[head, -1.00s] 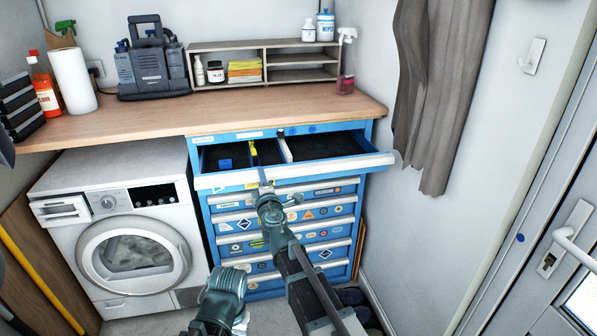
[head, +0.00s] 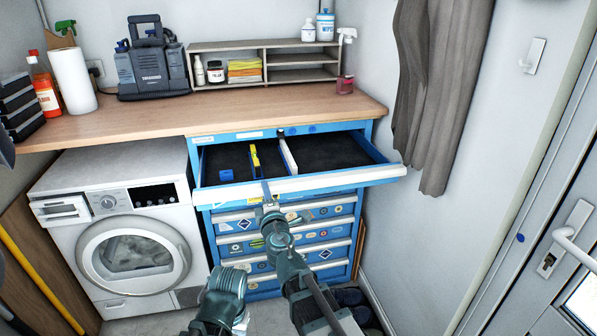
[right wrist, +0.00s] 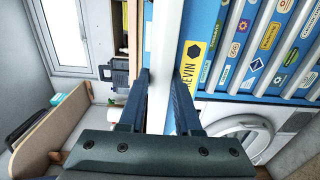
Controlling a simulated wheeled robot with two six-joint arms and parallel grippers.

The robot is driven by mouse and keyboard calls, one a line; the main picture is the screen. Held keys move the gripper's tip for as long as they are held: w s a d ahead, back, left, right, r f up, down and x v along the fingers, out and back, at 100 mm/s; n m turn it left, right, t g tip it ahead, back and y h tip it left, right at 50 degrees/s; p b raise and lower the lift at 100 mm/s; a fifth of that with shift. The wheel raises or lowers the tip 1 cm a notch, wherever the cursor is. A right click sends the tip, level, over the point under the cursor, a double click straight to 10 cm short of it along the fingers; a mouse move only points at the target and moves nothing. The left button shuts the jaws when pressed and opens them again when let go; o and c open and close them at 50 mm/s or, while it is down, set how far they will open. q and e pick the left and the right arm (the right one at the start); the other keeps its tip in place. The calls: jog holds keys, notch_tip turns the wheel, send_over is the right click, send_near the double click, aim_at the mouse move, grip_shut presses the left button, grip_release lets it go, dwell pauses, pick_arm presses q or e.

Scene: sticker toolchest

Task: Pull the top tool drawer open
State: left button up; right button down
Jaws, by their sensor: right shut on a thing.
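The top tool drawer (head: 340,180) of the blue tool chest (head: 203,215) is pulled well out, with its dark inside showing. Its long pale handle rail (right wrist: 165,50) runs up through the right wrist view. My right gripper (head: 266,190) is at the middle of the drawer front. In the right wrist view, its two fingers (right wrist: 162,90) are on either side of the rail, shut on it. My left gripper's jaws do not show.
Inside the drawer are dividers, a yellow item (head: 254,157) and a small blue item (head: 226,175). Lower drawers with stickers are shut. A washing machine (head: 125,225) stands to the left, with a wooden worktop (head: 160,118) above. The drawer's right corner is near the curtain (head: 435,100).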

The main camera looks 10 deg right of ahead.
jog(key=s, duration=0.5)
jog(key=shift+s+d, duration=0.1)
jog(key=shift+s, duration=0.05)
dwell(0.6)
grip_release()
dwell(0.6)
